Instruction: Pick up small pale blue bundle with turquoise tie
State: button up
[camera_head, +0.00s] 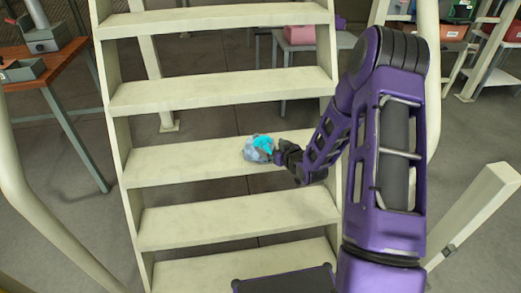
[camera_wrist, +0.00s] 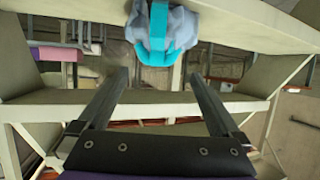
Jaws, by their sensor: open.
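The small pale blue bundle (camera_head: 256,153) with its turquoise tie (camera_head: 263,141) sits on a cream stair tread (camera_head: 175,164) in the head view. In the wrist view the bundle (camera_wrist: 182,30) shows at the top middle, with the turquoise tie (camera_wrist: 158,28) running down its front. My gripper (camera_head: 281,154) is close to the bundle's right side in the head view. In the wrist view my gripper (camera_wrist: 160,82) has its two fingers spread wide, with nothing between them. The bundle lies beyond the fingertips. Whether a finger touches it cannot be told from the head view.
More cream treads lie above and below, with side rails (camera_head: 118,150) along the stair. An orange-topped table (camera_head: 50,64) stands at the left. Shelves with boxes (camera_head: 440,30) are at the upper right. The tread left of the bundle is clear.

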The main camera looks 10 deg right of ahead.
aim_at(264, 139)
jog(key=x, duration=0.4)
jog(key=b+x, duration=0.1)
jog(key=x, duration=0.4)
jog(key=shift+w+d+r, duration=0.15)
jog(key=shift+w+d, duration=0.05)
jog(key=shift+w, duration=0.1)
jog(key=shift+r, duration=0.1)
jog(key=c, duration=1.5)
